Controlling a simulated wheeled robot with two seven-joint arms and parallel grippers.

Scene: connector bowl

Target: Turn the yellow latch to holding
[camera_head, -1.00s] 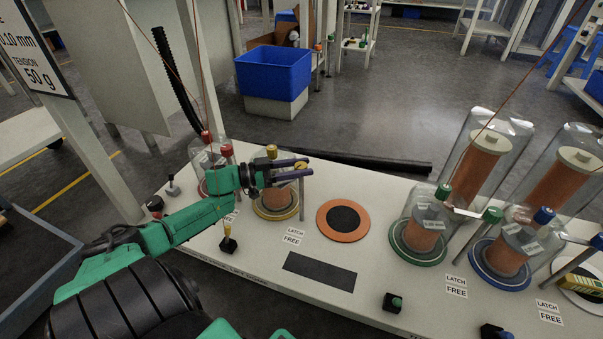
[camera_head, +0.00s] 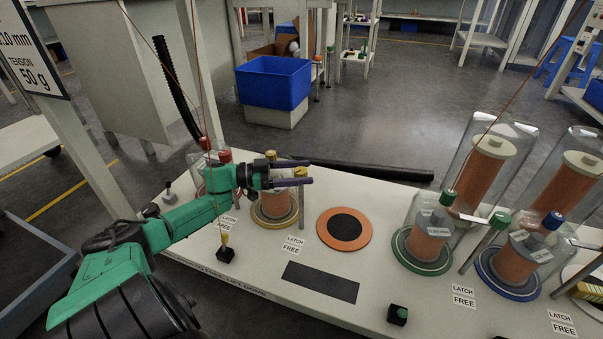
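The yellow station stands left of centre on the white bench, with a copper-coloured spool (camera_head: 275,208) on a yellow-rimmed base. A yellow knob (camera_head: 271,155) shows above the spool, and the yellow latch cap (camera_head: 303,173) tops the post at its right. My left gripper (camera_head: 306,173) reaches in from the left. Its two dark fingers are apart, one beyond and one in front of the latch cap; contact cannot be told. The hand hides much of the latch arm and spool top. My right gripper is out of view.
A red station (camera_head: 205,150) stands close at the left, partly behind my arm. An orange ring with a black centre (camera_head: 343,228) lies to the right. Green (camera_head: 430,245) and blue (camera_head: 515,260) stations stand farther right. A black strip (camera_head: 320,282) lies on the bench in front.

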